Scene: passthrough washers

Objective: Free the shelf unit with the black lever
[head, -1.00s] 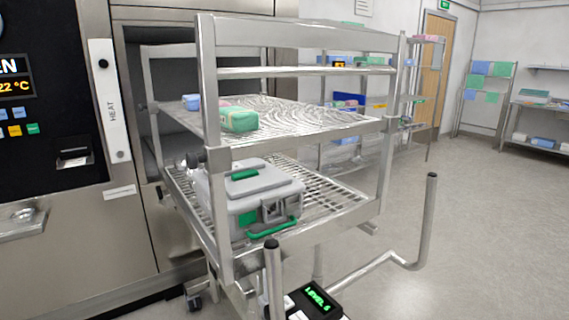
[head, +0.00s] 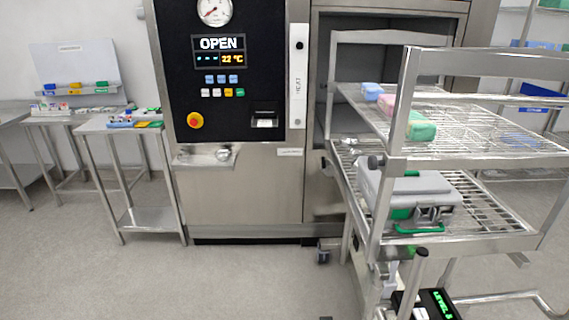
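The steel shelf unit (head: 397,130) stands at the right of the head view, on a trolley (head: 500,298) with a caster (head: 323,257). Its inner end reaches the open chamber (head: 350,40) of the washer; whether it is latched there I cannot tell. A grey case (head: 435,188) with green clips sits on its lower wire shelf. Pink and green packs (head: 420,129) and a blue pack (head: 372,90) lie on the upper shelf. A black knob (head: 376,162) shows on the shelf unit's near post. I cannot identify the black lever with certainty. Neither gripper is in view.
The washer (head: 240,190) has a panel reading OPEN and a red button (head: 195,121). A black box (head: 428,304) with a green display and a black-tipped upright (head: 421,253) are at the trolley's front. Steel tables (head: 110,125) stand at left. The floor (head: 170,285) at front left is clear.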

